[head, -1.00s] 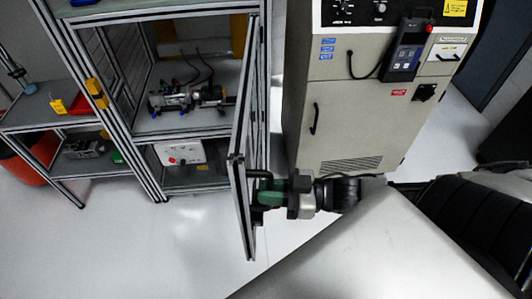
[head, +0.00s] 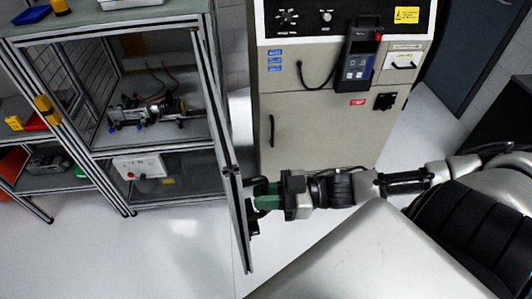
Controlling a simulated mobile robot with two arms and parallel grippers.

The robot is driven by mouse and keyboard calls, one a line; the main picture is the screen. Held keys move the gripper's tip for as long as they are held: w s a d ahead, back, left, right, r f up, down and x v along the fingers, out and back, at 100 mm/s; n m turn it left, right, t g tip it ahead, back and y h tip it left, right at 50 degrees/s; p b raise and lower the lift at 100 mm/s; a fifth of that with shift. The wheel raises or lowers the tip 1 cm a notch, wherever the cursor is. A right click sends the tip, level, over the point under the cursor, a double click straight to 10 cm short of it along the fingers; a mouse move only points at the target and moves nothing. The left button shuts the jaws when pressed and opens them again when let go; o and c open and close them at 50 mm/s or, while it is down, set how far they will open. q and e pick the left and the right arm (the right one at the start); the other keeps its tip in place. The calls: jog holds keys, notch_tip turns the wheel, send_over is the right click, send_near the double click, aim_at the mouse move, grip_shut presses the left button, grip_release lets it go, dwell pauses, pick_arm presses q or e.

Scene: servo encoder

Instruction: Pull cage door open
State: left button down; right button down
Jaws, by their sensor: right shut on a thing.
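The cage (head: 206,75) is an aluminium-framed rack at the left of the head view. Its door (head: 236,190) stands open, swung out toward me, and shows nearly edge-on. My right gripper (head: 262,200) comes in from the right and is shut at the outer part of the door, by the dark handle (head: 253,222). The gripper hides most of the handle and the exact grip. My left gripper is not in view.
A beige control cabinet (head: 325,135) with a teach pendant (head: 360,62) stands just behind my right arm. Inside the cage are a servo assembly (head: 150,108) and a white box (head: 142,166). The floor (head: 180,250) before the cage is clear.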

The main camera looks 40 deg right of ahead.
jog(key=c, duration=1.1)
grip_release()
jog(key=p+v, duration=0.3)
jog(key=v, duration=0.7)
jog(key=shift+s+d, duration=0.3)
